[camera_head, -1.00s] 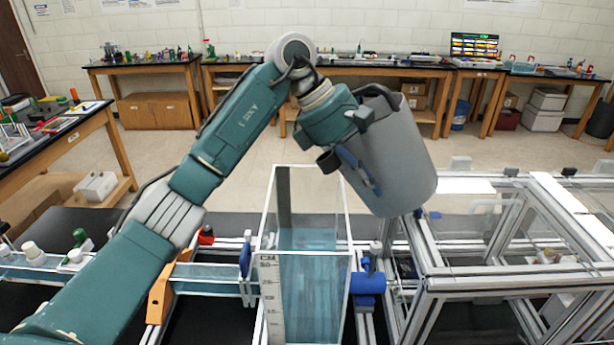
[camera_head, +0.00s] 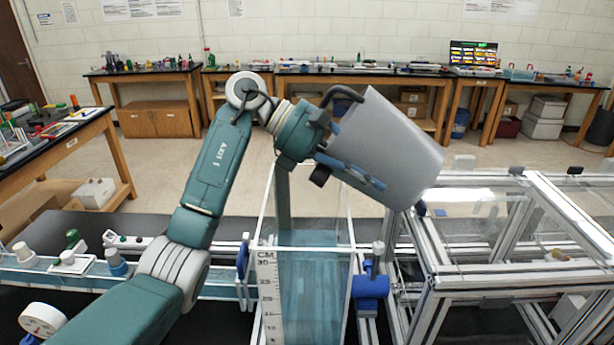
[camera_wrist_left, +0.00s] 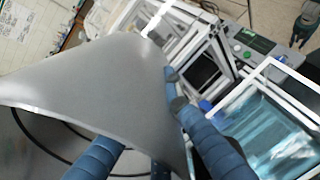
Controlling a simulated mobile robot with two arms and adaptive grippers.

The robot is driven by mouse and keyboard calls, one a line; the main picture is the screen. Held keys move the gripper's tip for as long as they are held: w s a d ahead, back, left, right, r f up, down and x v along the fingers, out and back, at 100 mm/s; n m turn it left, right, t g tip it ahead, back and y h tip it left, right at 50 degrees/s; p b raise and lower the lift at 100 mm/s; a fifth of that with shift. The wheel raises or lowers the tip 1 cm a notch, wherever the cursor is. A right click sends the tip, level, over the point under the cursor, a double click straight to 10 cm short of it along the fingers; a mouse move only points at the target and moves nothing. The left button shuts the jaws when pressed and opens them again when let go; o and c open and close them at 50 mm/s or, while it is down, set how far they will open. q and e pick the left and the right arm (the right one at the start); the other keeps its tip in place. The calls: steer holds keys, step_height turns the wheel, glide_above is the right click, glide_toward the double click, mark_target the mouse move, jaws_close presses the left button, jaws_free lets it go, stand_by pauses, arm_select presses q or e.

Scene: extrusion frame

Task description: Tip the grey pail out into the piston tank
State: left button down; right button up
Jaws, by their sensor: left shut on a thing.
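The grey pail (camera_head: 388,150) is held up above and to the right of the piston tank, strongly tilted, its lower end pointing right and down. My left gripper (camera_head: 350,172) is shut on its side; the blue fingers (camera_wrist_left: 160,158) also show in the left wrist view against the pail (camera_wrist_left: 100,80). The pail's inside is hidden in the head view. The piston tank (camera_head: 262,290) is a tall clear box with a CM scale, holding bluish water; it seems to show at the right of the left wrist view (camera_wrist_left: 270,130).
An aluminium extrusion frame (camera_head: 440,270) with clear panels stands right of the tank. A blue fitting (camera_head: 370,286) sits against the tank's right side. A low clear trough (camera_head: 40,275) runs to the left. Benches with equipment (camera_head: 340,70) line the back wall.

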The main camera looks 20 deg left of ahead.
arm_select(q)
steer(key=shift+r, duration=0.25)
steer(key=shift+r, duration=0.1)
steer(key=shift+h, duration=0.3)
stand_by(0.4)
stand_by(0.4)
stand_by(0.6)
